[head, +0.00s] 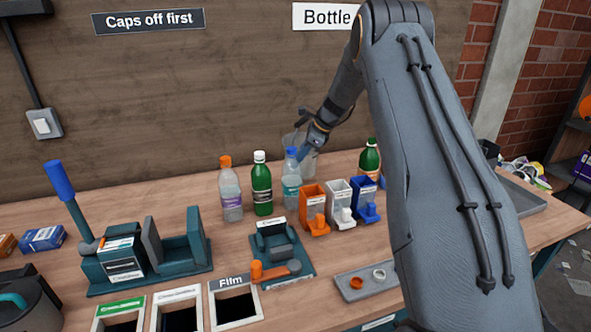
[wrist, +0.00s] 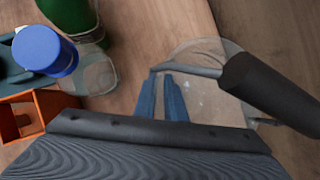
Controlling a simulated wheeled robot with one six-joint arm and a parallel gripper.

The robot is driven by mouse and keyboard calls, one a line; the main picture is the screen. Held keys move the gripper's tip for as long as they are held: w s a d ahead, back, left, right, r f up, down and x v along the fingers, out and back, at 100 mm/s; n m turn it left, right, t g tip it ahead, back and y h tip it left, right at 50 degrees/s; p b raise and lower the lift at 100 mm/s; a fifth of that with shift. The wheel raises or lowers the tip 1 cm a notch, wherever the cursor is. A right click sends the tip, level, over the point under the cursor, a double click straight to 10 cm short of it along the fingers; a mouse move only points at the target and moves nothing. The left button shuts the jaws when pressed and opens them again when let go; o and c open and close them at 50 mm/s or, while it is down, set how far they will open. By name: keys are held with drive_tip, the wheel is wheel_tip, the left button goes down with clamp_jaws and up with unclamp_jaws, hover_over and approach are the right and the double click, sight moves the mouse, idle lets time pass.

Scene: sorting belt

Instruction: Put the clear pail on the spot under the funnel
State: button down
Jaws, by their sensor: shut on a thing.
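The clear pail (wrist: 205,103) is see-through and shows beneath my gripper in the wrist view, with a grey wire handle and a dark grip (wrist: 270,88). In the head view the pail (head: 312,166) is at the back of the table, partly behind my gripper (head: 306,151). My gripper's blue fingers (wrist: 161,98) are shut at the pail, near the wire; the exact contact is hard to see. No funnel or marked spot shows in either view.
A blue-capped bottle (head: 291,185) stands close by my gripper, beside a green bottle (head: 261,188) and an orange-capped bottle (head: 230,193). Small orange (head: 312,204), white and blue bins stand in front. My arm hides much of the right side.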

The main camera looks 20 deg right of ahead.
drive_tip(key=shift+f+p, duration=0.6)
drive_tip(key=shift+f, duration=1.4)
drive_tip(key=c, duration=1.8)
unclamp_jaws()
drive_tip(key=shift+f, duration=0.1)
